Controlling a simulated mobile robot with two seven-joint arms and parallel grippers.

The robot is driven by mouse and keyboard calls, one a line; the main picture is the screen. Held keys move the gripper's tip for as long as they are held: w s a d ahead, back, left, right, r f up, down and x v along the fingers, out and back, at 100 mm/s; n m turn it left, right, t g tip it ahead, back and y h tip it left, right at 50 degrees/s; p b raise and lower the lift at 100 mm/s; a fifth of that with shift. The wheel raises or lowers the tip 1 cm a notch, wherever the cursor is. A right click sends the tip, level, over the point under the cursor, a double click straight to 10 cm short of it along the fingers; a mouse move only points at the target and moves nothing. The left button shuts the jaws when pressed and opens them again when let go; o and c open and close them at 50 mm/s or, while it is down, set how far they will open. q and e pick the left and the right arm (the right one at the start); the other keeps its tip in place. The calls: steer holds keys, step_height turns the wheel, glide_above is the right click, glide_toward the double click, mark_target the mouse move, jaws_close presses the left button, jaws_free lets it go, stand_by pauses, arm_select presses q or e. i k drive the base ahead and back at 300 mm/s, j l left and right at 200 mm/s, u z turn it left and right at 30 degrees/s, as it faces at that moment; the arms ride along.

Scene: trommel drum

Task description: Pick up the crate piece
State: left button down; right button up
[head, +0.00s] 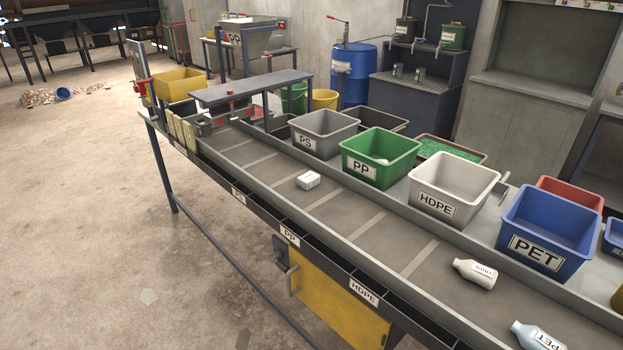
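A small white blocky piece (308,180) lies on the grey belt of the sorting table, left of the middle of the head view. It has a faint mark on it, too small to read, and I cannot tell for sure that it is the crate piece. Nothing touches it. Neither of my grippers shows in the head view.
A white HDPE bottle (475,273) and a pale blue PET bottle (537,337) lie on the belt at the right. Behind the belt stand the PS bin (305,141), HDPE bin (434,205) and PET bin (535,253). A low grey bridge (250,87) spans its far end.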

mark_target(306, 181)
steer(key=i+j+z, duration=0.25)
steer(key=i+j, duration=0.15)
steer(key=j, duration=0.25)
steer(key=i+j+z, duration=0.15)
steer(key=j, duration=0.2)
steer(key=i+j+z, duration=0.15)
steer(key=j, duration=0.2)
